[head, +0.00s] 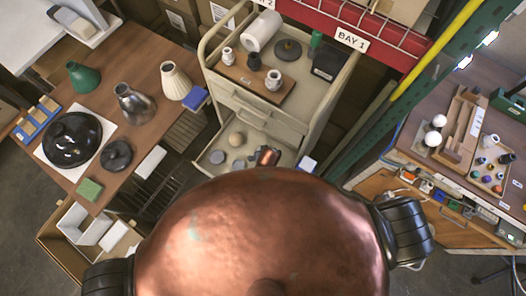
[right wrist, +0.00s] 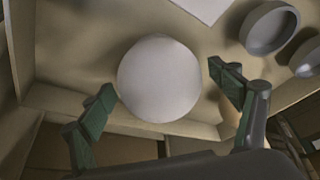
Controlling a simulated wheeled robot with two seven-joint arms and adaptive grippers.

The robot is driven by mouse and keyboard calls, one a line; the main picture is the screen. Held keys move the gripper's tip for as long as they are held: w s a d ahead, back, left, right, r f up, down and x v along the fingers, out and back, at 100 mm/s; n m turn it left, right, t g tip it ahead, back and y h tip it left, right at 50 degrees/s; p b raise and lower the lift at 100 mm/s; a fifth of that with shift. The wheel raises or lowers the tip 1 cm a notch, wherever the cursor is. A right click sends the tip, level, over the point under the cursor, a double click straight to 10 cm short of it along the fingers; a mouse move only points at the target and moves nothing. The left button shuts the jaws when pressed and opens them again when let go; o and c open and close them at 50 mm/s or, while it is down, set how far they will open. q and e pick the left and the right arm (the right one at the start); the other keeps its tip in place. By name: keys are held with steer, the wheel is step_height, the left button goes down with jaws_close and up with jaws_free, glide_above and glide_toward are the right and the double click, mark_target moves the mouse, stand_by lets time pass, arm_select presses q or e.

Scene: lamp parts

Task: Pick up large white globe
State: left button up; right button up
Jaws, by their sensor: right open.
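A large white globe (right wrist: 159,78) lies in a beige, shallow-walled tray or drawer in the right wrist view. My right gripper (right wrist: 166,100) is open, with its two green fingers apart on either side of the globe's lower part. I see no finger closed on the globe, and the remaining gap is hard to judge. Two white balls, one (head: 438,120) behind another (head: 432,139), sit on the right bench. I cannot match the wrist-view globe to a thing in the head view.
Grey round dishes (right wrist: 268,27) lie right of the globe, and the tray wall (right wrist: 110,123) runs close below it. A brown table (head: 140,55) with lamp parts stands left.

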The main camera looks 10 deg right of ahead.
steer(key=c, duration=1.2)
steer(key=shift+o, duration=0.2)
steer(key=shift+r, duration=0.1)
